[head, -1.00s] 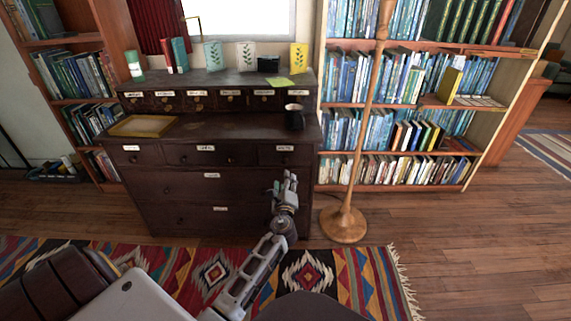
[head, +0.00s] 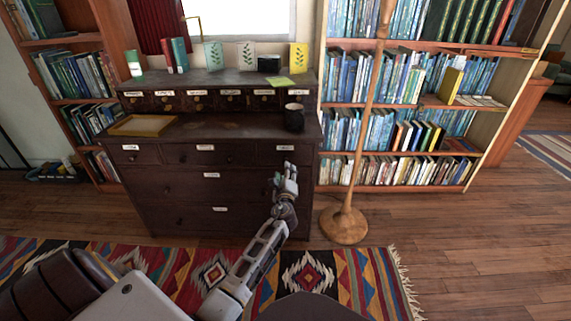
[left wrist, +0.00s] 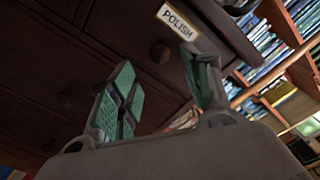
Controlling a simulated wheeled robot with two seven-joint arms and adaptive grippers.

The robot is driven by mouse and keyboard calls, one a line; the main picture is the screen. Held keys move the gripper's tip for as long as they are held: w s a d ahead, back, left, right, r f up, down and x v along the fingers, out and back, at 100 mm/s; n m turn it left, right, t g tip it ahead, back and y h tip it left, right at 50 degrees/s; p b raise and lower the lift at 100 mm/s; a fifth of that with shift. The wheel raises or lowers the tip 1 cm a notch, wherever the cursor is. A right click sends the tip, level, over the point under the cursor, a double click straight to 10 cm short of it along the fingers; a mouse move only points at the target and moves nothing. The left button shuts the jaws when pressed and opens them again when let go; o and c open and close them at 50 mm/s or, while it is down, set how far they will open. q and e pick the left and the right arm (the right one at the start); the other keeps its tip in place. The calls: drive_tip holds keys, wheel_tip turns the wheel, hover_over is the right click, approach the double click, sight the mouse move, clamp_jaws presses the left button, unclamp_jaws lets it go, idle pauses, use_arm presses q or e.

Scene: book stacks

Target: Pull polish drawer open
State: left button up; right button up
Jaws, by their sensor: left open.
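The polish drawer (head: 286,156) is the small right-hand drawer in the row below the dark dresser's top, and it looks closed. Its label (left wrist: 178,21) reads POLISH in the left wrist view, with a round dark knob (left wrist: 160,52) below it. My left gripper (head: 284,172) is in front of the dresser's right side, just below the polish label in the head view. In the left wrist view its green-padded fingers (left wrist: 160,95) are spread and empty, with the knob between and beyond them. No contact with the knob shows. My right gripper is not in view.
The dresser's top (head: 215,127) holds a dark mug (head: 294,117) above the polish drawer and a wooden tray (head: 143,125) at the left. A wooden floor lamp (head: 344,222) stands close on the right, before a full bookcase (head: 400,170). A patterned rug (head: 340,280) lies in front.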

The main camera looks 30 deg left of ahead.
sight(269, 154)
use_arm(q)
drive_tip(key=shift+b+x, duration=1.2)
drive_tip(key=shift+x, duration=3.05)
drive_tip(key=shift+c, duration=0.6)
clamp_jaws()
